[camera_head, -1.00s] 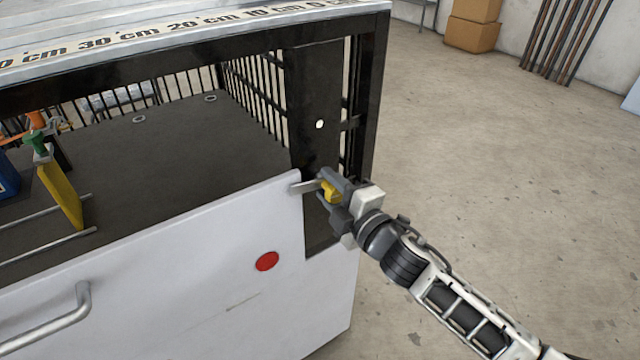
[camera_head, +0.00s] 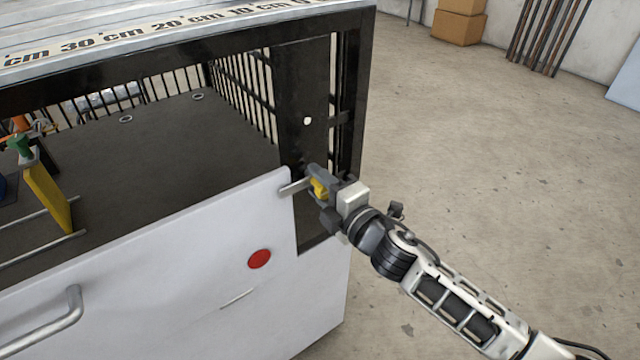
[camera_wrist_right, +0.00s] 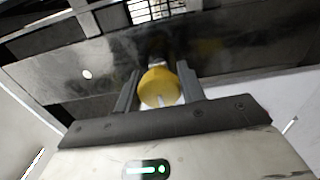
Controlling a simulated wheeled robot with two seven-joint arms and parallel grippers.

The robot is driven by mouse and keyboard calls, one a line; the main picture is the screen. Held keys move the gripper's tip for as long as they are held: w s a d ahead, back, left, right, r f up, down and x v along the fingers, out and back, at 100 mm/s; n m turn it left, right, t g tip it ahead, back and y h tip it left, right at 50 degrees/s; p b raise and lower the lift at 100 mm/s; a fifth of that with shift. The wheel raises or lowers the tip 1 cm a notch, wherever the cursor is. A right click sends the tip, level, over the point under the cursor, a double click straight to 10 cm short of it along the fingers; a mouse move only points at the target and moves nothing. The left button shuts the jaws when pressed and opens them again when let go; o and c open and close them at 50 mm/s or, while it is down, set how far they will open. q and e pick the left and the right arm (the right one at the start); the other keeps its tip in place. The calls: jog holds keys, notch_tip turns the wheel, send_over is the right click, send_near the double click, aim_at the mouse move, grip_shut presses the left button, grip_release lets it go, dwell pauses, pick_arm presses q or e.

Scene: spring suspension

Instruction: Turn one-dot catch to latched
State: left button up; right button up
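The one-dot catch is on a black upright plate (camera_head: 300,85) with one white dot (camera_head: 307,121) at the cabinet's front corner. It has a yellow knob (camera_head: 319,188) and a grey metal bar (camera_head: 292,187) that reaches left over the top corner of the white front panel (camera_head: 190,235). My right gripper (camera_head: 317,182) is at the knob. In the right wrist view its fingers stand on both sides of the yellow knob (camera_wrist_right: 158,88) and appear to touch it. The dot (camera_wrist_right: 87,74) shows left of it. The catch's pivot is mostly hidden. My left gripper is not in view.
The white panel has a red disc (camera_head: 260,259) and a handle (camera_head: 45,325). A yellow plate (camera_head: 48,197) and a green-topped thing (camera_head: 20,145) are inside on the dark deck (camera_head: 165,140). Floor to the right is open. Boxes (camera_head: 460,20) stand far back.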

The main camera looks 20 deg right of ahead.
jog(key=shift+o, duration=1.2)
jog(key=b+v, duration=0.2)
jog(key=v, duration=1.4)
